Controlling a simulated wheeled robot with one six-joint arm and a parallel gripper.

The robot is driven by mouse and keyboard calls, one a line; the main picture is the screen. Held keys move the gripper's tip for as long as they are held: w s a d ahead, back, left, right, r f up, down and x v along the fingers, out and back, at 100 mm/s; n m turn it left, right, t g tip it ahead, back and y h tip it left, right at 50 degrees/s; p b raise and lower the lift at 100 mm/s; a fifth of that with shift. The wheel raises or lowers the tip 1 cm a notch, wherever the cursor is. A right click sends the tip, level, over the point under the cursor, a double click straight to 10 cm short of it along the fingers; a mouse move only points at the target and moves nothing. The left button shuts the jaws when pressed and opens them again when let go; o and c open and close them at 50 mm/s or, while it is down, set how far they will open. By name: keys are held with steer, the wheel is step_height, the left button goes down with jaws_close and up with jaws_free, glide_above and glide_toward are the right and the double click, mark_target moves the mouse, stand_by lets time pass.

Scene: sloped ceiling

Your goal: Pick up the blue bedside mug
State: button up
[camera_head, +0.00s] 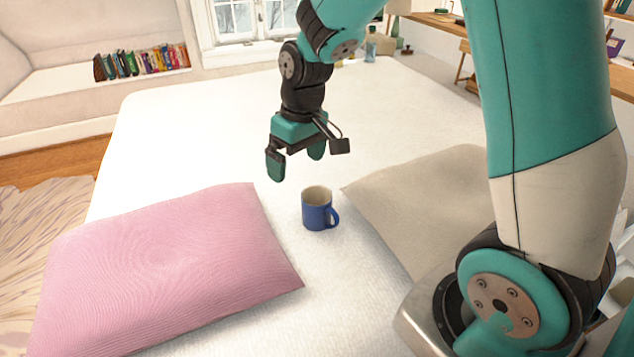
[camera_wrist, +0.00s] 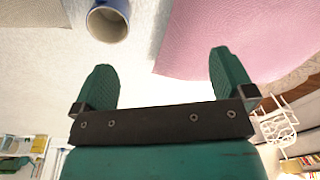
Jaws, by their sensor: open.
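The blue mug (camera_head: 318,212) stands upright on the white bed (camera_head: 200,120), between two pillows. Its inside is pale and its handle points to the lower right in the head view. My gripper (camera_head: 296,168) is open and empty, in the air above the bed, beyond the mug and a little to its left in that view. In the wrist view the mug (camera_wrist: 107,20) shows at the top edge, partly cut off, ahead of my open fingers (camera_wrist: 165,75) and left of the middle.
A pink pillow (camera_head: 165,265) lies left of the mug and a beige pillow (camera_head: 430,195) lies to its right. The bed beyond the mug is clear. A row of books (camera_head: 142,62) stands on the window seat at the back left.

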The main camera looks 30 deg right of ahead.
steer(key=w+d+f+m+h+p, duration=0.1)
steer(key=w+d+f+p, duration=0.1)
steer(key=w+d+p, duration=0.4)
glide_toward(318, 202)
steer(key=s+a, duration=0.3)
steer(key=shift+d+f+p, duration=0.15)
steer(key=shift+f+p, duration=0.15)
steer(key=shift+f, duration=1.3)
steer(key=shift+d+f+p, duration=0.15)
steer(key=shift+f+p, duration=0.1)
steer(key=shift+f, duration=1.35)
steer(key=shift+c, duration=0.2)
steer(key=c, duration=0.9)
steer(key=shift+r, duration=0.15)
